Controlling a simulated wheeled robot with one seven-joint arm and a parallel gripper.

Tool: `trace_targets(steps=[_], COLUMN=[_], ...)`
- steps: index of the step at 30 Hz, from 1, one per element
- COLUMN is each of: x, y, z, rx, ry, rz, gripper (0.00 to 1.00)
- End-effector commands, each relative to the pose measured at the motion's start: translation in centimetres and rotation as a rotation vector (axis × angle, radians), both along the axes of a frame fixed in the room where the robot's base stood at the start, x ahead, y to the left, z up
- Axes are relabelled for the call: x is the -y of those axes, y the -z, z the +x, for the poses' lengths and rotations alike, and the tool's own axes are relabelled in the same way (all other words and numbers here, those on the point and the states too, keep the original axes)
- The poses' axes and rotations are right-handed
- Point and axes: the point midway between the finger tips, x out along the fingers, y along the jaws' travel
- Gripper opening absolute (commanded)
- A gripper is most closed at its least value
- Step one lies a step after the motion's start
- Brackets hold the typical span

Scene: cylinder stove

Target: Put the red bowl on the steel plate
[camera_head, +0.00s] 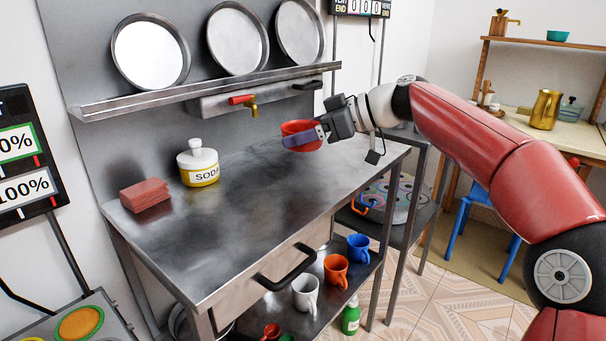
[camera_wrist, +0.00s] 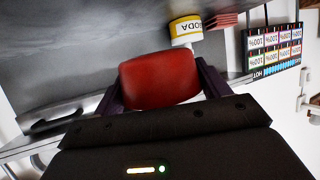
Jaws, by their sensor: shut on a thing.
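The red bowl (camera_head: 298,130) is held above the steel counter, toward its back right, in the head view. My gripper (camera_head: 306,138) is shut on it, with a dark purple finger across the bowl's near side. In the wrist view the bowl (camera_wrist: 158,80) sits between both fingers of my gripper (camera_wrist: 160,88). Three round steel plates stand upright on the wall shelf: a left plate (camera_head: 150,52), a middle plate (camera_head: 238,38) and a right plate (camera_head: 300,31). The bowl is apart from all of them.
The steel counter (camera_head: 262,200) is mostly clear. A soda jar (camera_head: 198,165) and a red sponge stack (camera_head: 145,195) stand at its left. The shelf (camera_head: 200,92) and a red-handled tap (camera_head: 243,101) are above. Cups, including an orange one (camera_head: 336,270), stand below.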

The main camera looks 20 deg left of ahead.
Motion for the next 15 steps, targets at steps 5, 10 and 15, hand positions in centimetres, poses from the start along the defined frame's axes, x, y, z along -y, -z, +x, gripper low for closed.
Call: trace_targets(steps=[5, 10, 15], x=[0.0, 0.0, 0.0], y=[2.8, 4.3, 6.7], z=[0.0, 0.0, 0.0], rx=[-0.001, -0.002, -0.002], ry=[0.000, 0.000, 0.000], rz=[0.000, 0.000, 0.000], gripper=[0.49, 0.49, 0.49])
